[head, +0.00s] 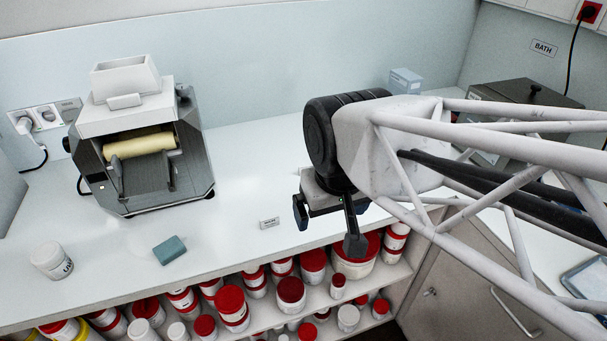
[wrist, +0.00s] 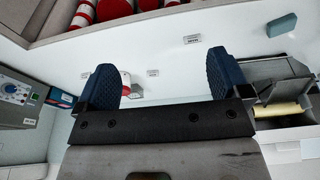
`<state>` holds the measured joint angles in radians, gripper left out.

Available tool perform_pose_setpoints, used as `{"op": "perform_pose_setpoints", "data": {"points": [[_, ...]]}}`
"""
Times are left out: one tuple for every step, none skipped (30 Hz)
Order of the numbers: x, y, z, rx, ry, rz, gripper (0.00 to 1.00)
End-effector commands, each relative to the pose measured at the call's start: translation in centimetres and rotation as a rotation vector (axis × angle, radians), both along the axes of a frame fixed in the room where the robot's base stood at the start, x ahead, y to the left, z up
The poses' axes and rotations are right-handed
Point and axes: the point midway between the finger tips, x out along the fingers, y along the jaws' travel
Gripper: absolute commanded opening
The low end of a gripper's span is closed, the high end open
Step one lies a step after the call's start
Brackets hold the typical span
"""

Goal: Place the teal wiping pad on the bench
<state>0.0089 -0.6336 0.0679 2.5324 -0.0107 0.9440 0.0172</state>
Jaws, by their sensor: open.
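The teal wiping pad (head: 170,250) lies flat on the white bench (head: 245,175), near its front edge and in front of the mill. It also shows in the wrist view (wrist: 282,25), at the upper right. My gripper (head: 328,228) is open and empty, above the front part of the bench, well to the right of the pad. Its two dark blue fingers stand apart in the wrist view (wrist: 155,78), with nothing between them.
The grey mill (head: 145,150) with a cream roller stands at the back left. A white jar (head: 52,261) stands left of the pad. A small label (head: 269,223) lies between pad and gripper. Red-lidded tubs (head: 291,291) fill the shelf below. A metal bath (head: 520,95) is at the right.

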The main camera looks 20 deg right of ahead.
Motion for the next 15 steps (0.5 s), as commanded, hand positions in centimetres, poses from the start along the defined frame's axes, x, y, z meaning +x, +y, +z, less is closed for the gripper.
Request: {"op": "perform_pose_setpoints", "data": {"points": [[0.01,0.01,-0.01,0.0,0.0,0.0,0.95],[0.01,0.01,-0.01,0.0,0.0,0.0,0.9],[0.02,0.01,-0.01,0.0,0.0,0.0,0.84],[0.02,0.01,-0.01,0.0,-0.001,0.0,0.83],[0.02,0.01,-0.01,0.0,-0.001,0.0,0.83],[0.02,0.02,-0.01,0.0,-0.001,0.0,0.83],[0.03,0.02,-0.01,0.0,-0.001,0.0,0.83],[0.03,0.02,-0.01,0.0,-0.001,0.0,0.83],[0.03,0.02,-0.01,0.0,-0.001,0.0,0.83],[0.03,0.02,-0.01,0.0,-0.001,0.0,0.83],[0.04,0.03,-0.01,0.0,-0.001,0.0,0.83],[0.08,0.05,-0.01,0.0,0.0,-0.001,0.83],[0.12,0.07,-0.01,0.0,0.0,-0.002,0.83],[0.19,0.11,-0.02,0.001,0.001,-0.004,0.83],[0.33,0.18,-0.02,0.001,0.003,-0.009,0.83]]}}
